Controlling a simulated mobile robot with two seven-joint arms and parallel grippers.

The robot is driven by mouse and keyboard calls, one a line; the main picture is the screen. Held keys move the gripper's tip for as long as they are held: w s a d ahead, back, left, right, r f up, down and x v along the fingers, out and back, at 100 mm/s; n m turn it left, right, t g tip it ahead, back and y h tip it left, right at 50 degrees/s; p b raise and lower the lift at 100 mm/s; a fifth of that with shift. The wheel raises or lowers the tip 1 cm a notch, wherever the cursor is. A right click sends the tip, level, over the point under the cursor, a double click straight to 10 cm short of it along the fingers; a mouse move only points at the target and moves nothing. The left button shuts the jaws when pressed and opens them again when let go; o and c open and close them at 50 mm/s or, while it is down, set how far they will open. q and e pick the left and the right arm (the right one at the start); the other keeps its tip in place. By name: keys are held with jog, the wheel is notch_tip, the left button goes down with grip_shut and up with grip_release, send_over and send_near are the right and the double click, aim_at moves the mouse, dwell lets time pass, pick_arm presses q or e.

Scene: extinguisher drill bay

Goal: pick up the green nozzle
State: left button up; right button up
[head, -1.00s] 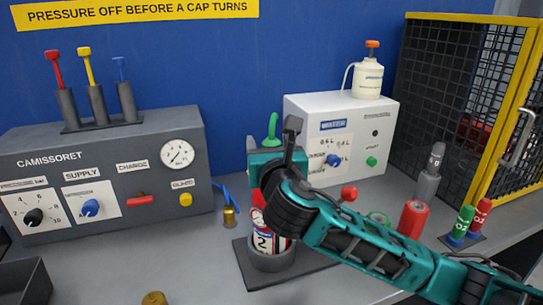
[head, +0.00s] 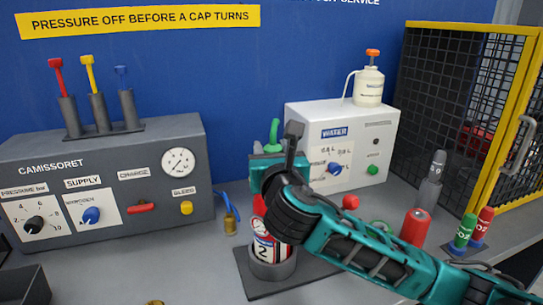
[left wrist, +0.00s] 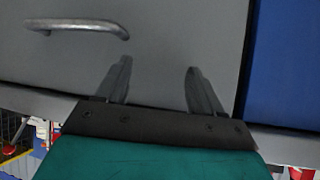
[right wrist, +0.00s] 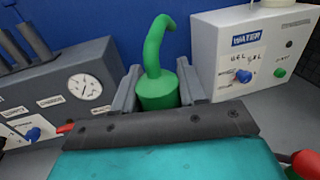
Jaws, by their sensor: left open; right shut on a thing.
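The green nozzle (right wrist: 158,92) with its curved tip stands upright between the fingers of my right gripper (right wrist: 158,80), which is shut on its wide lower part. In the head view the green nozzle (head: 273,133) shows just above my right gripper (head: 272,155), over a red and white extinguisher (head: 264,247) marked 2. The extinguisher stands in a round grey holder; my gripper and wrist hide its top. My left gripper (left wrist: 156,72) is open and empty in the left wrist view, in front of a grey panel with a metal handle.
The grey Camissoret console (head: 105,180) stands at the left and the white water box (head: 345,145) behind my right arm. A red cylinder (head: 414,228), small CO2 bottles (head: 465,232) and a yellow-framed cage (head: 470,110) are at the right.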

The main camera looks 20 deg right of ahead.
notch_tip(320, 180, up, 19)
jog(key=shift+w+r, duration=0.15)
dwell(0.4)
